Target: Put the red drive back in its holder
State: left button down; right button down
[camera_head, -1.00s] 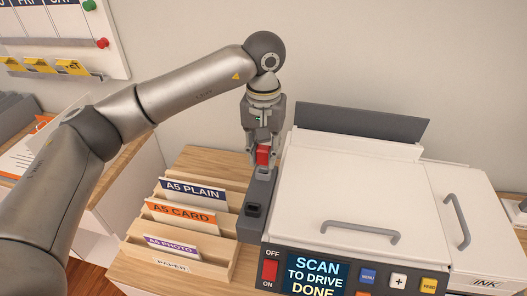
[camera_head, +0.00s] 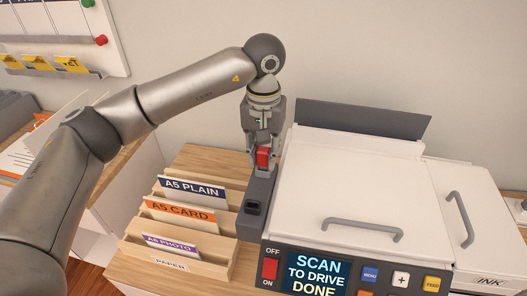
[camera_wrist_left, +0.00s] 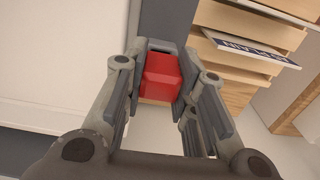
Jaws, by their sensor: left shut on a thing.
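The red drive (camera_head: 263,157) is upright between the fingers of my left gripper (camera_head: 262,150), which is shut on it. It also shows in the left wrist view (camera_wrist_left: 161,77), between the two fingers (camera_wrist_left: 160,85). The drive is over the back part of a dark grey strip (camera_head: 262,188) along the printer's left side. This strip has a dark square socket (camera_head: 253,209) near its front end, and nothing is in it. Whether the drive's lower end touches the strip or sits in a slot there is hidden. My right gripper is not in view.
The white printer (camera_head: 350,180) stands close on the right; its screen (camera_head: 318,273) reads "SCAN TO DRIVE DONE". A wooden paper rack (camera_head: 200,262) with labelled cards stands close on the left. The wooden top (camera_head: 210,160) behind the rack is clear, with the wall beyond.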

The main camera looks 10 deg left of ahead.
aim_at(264, 149)
pick_arm(q)
jog(key=shift+f+b, duration=0.4)
jog(key=shift+f, duration=0.2)
jog(key=c, duration=1.1)
grip_release()
jog(key=shift+r, duration=0.1)
notch_tip(264, 149, up, 12)
jog(key=shift+f, duration=0.1)
